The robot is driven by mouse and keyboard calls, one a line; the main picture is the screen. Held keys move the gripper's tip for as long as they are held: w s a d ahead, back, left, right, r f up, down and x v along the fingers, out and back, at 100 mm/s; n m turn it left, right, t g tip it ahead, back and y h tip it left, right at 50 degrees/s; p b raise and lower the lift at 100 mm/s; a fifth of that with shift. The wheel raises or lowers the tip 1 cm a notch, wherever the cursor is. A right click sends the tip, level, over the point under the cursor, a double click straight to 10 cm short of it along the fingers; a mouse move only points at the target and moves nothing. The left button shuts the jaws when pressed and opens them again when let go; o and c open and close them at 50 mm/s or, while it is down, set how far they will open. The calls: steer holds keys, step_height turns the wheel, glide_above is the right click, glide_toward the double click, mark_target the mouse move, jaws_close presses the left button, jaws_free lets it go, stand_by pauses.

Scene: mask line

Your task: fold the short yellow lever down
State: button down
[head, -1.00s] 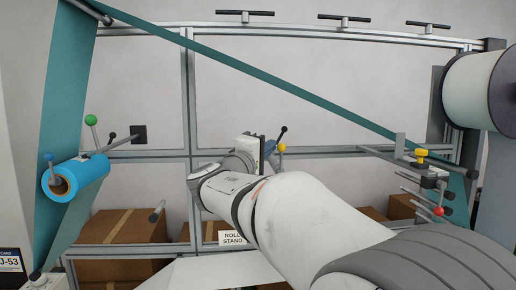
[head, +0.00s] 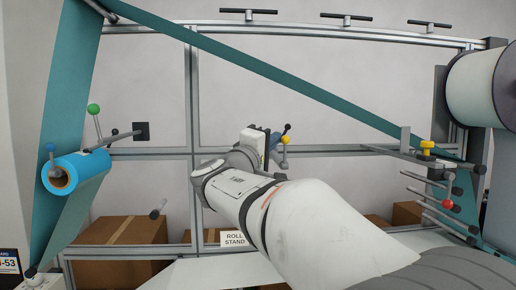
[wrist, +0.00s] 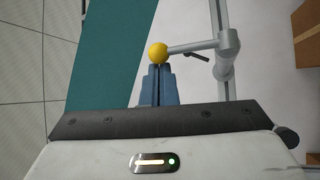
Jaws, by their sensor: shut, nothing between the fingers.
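The yellow ball of the short lever (wrist: 158,53) shows in the wrist view, with its grey arm running right to a joint on an upright frame post. My gripper (wrist: 158,68) has its blue fingers shut with nothing between them. Their tips lie right below the ball in the picture; I cannot tell whether they touch it. In the head view the yellow ball (head: 285,140) shows just right of my gripper (head: 275,139), beyond my arm. My arm hides most of the lever there.
A black-tipped lever (head: 287,127) is close by the yellow ball. A teal web (head: 300,82) slants across the frame (head: 190,110). A blue roll (head: 78,172) and green-tipped lever (head: 94,109) are left. A yellow knob (head: 427,147) and red-tipped rod (head: 448,204) are right.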

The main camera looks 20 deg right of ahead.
mark_target(285, 139)
steer(key=shift+s+a+f+m+h+b, duration=0.1)
steer(key=shift+s+f+m+h+b, duration=0.3)
steer(key=shift+b, duration=1.75)
steer(key=m+h+b, duration=0.1)
steer(key=b, duration=0.3)
steer(key=s+m+h+b, duration=0.1)
steer(key=m+b, duration=0.1)
steer(key=b, duration=0.3)
steer(key=s+f+m+g+h+b, duration=0.1)
steer(key=m+h+b, duration=0.1)
steer(key=b, duration=0.3)
steer(key=shift+a+f, duration=0.1)
steer(key=shift+a, duration=0.1)
steer(key=s+f+m+g+h+b, duration=0.1)
steer(key=m+b, duration=0.1)
steer(key=b, duration=0.4)
steer(key=s+a+f+m+g+h+b, duration=0.1)
steer(key=f+m+g+h+b, duration=0.1)
steer(key=b, duration=0.5)
steer(key=shift+s+f, duration=0.1)
steer(key=shift+s, duration=0.25)
steer(key=b+v, duration=0.1)
steer(key=v, duration=0.6)
steer(key=shift+a+f, duration=0.25)
steer(key=shift+f, duration=0.05)
